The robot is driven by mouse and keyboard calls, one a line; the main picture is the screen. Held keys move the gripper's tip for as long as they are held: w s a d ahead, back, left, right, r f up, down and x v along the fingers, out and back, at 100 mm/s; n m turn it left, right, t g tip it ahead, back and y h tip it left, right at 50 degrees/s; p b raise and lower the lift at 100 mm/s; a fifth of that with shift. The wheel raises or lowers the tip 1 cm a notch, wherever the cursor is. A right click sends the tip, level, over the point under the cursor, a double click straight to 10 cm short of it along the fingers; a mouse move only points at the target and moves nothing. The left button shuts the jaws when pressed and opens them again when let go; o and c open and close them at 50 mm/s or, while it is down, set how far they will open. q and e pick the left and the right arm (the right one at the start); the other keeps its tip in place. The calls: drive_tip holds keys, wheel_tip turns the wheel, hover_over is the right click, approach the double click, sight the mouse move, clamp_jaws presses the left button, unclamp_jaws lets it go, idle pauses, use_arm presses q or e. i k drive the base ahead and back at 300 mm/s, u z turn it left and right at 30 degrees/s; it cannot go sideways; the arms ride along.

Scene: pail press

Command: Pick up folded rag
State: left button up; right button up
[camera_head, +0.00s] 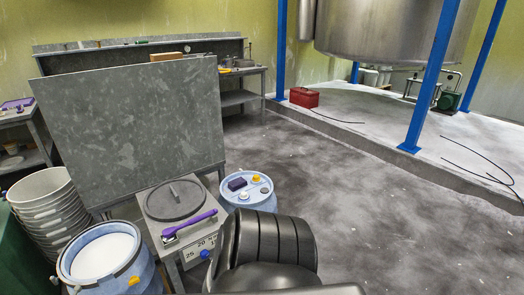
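A small dark purple folded rag (237,184) appears to lie on the lid of a blue drum (249,203), beside yellow and white caps. The drum stands on the floor to the right of the grey press stand. A black ribbed arm link of mine fills the bottom middle, in front of the drum's lower part. Neither of my grippers shows in the head view, so I cannot tell whether they are open or shut.
A press stand (170,250) with a round plate and purple-handled tool (190,224) stands left of the drum. An open blue pail (95,262) and stacked white pails (42,200) are further left. A large grey panel (130,120) rises behind. The floor at right is clear.

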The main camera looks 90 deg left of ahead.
sight(235, 184)
drive_tip(key=u, duration=2.15)
